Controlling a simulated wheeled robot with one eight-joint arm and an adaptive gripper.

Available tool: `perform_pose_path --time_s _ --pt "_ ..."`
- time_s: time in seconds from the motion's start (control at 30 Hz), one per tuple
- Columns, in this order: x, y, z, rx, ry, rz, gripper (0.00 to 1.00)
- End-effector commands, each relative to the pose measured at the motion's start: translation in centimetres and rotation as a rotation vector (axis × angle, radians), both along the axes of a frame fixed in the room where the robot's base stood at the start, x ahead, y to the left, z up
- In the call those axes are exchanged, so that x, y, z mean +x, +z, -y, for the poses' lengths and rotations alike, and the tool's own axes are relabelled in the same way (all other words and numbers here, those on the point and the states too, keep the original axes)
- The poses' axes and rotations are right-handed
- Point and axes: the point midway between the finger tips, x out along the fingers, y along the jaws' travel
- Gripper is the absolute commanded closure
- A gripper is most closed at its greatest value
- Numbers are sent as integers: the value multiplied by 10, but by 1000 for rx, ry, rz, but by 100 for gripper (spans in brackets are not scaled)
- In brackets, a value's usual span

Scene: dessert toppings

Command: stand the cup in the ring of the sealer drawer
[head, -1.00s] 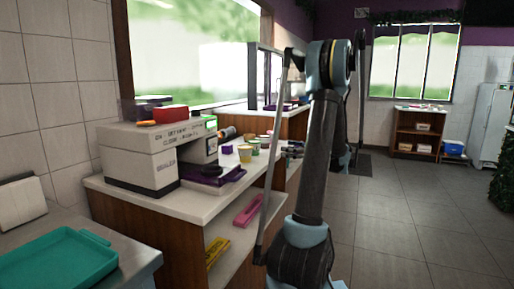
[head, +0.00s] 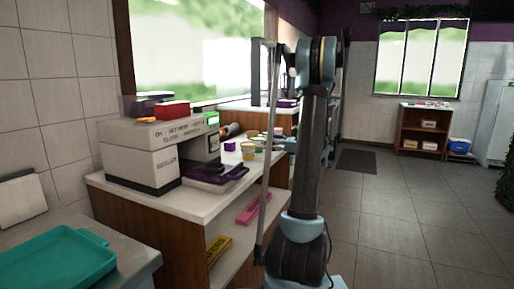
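The sealer (head: 140,160) is a white and grey machine on the counter at left centre, with a lit green display. Its purple drawer (head: 232,174) sticks out at the right, low on the counter. Its ring is too small to make out. A small yellowish cup (head: 248,152) stands on the counter behind and right of the drawer, apart from it. I cannot tell whether this is the task's cup. My arm rises right of the counter; my gripper does not show and seems hidden behind the arm.
A purple block (head: 230,146) stands by the cup. A red box (head: 174,109) lies on top of the sealer. A teal tray (head: 55,262) is on the near left counter. The shelf below holds pink (head: 254,208) and yellow (head: 218,248) items.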

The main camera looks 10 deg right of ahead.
Motion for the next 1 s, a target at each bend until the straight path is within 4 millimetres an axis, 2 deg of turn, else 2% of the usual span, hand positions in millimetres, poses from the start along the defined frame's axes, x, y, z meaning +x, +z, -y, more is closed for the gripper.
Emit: perform_pose_path --time_s 0.33,0.7,0.93,1.0 --pt "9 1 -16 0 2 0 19" --pt "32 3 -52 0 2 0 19" --pt "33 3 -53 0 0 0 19" --pt "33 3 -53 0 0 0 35"
